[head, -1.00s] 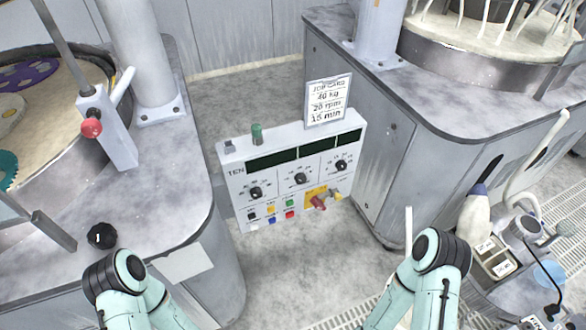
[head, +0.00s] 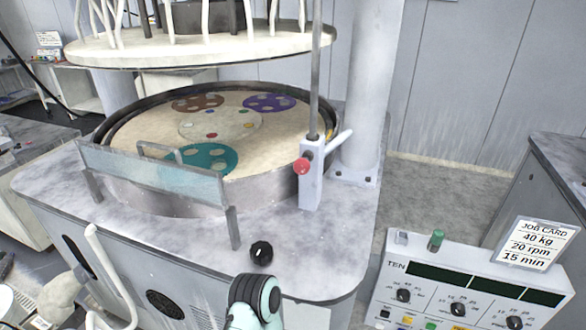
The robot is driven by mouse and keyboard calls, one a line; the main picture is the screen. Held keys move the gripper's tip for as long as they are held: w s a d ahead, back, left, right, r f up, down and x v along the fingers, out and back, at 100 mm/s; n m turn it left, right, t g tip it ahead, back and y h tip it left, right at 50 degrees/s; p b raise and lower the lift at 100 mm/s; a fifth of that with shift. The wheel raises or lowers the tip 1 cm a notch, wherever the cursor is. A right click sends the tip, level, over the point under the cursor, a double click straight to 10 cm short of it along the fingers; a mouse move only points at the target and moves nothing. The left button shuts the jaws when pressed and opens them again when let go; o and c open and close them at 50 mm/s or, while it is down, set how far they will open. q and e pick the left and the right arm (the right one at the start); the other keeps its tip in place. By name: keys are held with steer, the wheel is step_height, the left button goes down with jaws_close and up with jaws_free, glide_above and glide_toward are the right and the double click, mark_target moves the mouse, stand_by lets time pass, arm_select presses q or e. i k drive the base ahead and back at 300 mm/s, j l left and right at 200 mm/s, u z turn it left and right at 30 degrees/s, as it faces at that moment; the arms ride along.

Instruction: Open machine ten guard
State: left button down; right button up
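The machine beside the panel marked TEN has a round platen pan (head: 130,185) with a pale plate, on which brown, purple and teal discs lie. A clear, pale-blue guard panel (head: 155,178) in a grey frame stands upright on posts along the front of the pan. A small grey bracket or handle (head: 160,150) shows just behind it. A mint-coloured link of one of my arms (head: 256,302) shows at the bottom, well short of the guard. Neither gripper is in view.
A black knob (head: 261,253) sits on the machine's top right of the guard. A grey post (head: 312,175) with a red button and white lever stands beside the pan. An upper plate (head: 200,48) hangs above. The TEN control panel (head: 465,285) holds a job card (head: 537,243).

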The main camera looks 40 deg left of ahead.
mark_target(178, 165)
steer(key=u, duration=2.35)
steer(key=j+u, duration=0.1)
steer(key=j, duration=0.15)
steer(key=i+j+u, duration=0.15)
